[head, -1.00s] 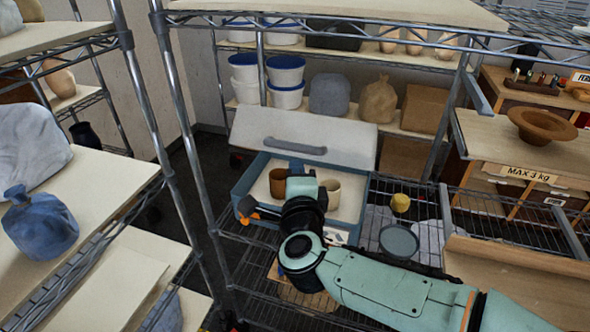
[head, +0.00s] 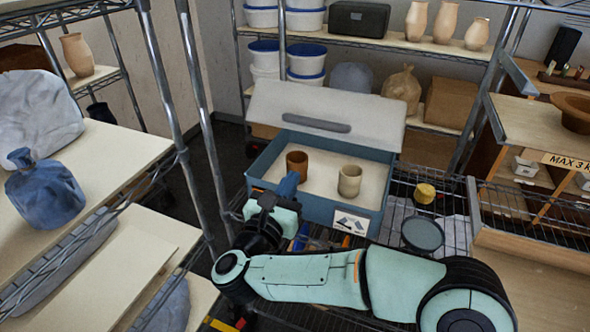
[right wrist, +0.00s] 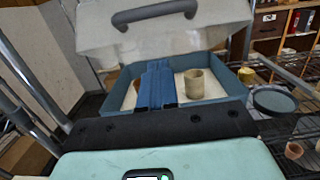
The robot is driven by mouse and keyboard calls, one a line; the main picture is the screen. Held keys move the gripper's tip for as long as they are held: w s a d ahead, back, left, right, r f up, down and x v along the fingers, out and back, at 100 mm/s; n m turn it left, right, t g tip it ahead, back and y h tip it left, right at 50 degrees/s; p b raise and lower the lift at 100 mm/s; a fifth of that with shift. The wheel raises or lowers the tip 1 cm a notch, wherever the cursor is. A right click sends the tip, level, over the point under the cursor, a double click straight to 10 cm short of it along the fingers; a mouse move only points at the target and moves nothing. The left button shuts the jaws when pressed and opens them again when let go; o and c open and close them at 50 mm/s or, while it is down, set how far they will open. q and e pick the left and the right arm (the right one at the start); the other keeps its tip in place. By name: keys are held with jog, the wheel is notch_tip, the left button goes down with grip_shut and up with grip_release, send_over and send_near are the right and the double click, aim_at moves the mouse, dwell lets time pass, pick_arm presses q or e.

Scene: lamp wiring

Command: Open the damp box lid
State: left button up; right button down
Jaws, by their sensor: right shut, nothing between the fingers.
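The damp box (head: 322,206) is a blue tray-like box on the wire shelf, with a pale floor inside. Its whitish lid (head: 330,104) stands raised and tilted back at the rear, with a grey handle (head: 316,124); the handle also shows in the right wrist view (right wrist: 155,14). Inside stand a brown cup (head: 297,164) and a cream cup (head: 350,181). My right gripper (head: 288,184) is shut and empty at the box's front left, apart from the lid. In the right wrist view its blue fingers (right wrist: 156,86) lie together and hide the brown cup partly. My left gripper is not in view.
A grey round dish (head: 422,234) and a yellow sponge-like piece (head: 425,193) lie on the wire shelf right of the box. A metal shelf post (head: 200,100) stands left of it.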

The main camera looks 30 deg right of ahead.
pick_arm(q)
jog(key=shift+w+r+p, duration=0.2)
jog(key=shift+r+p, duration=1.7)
pick_arm(e)
jog(key=w+d+r, duration=0.3)
jog(key=w+d, duration=0.4)
jog(key=d, duration=0.1)
jog(key=shift+d+r, duration=0.15)
jog(key=shift+r, duration=0.25)
jog(key=shift+r, duration=0.1)
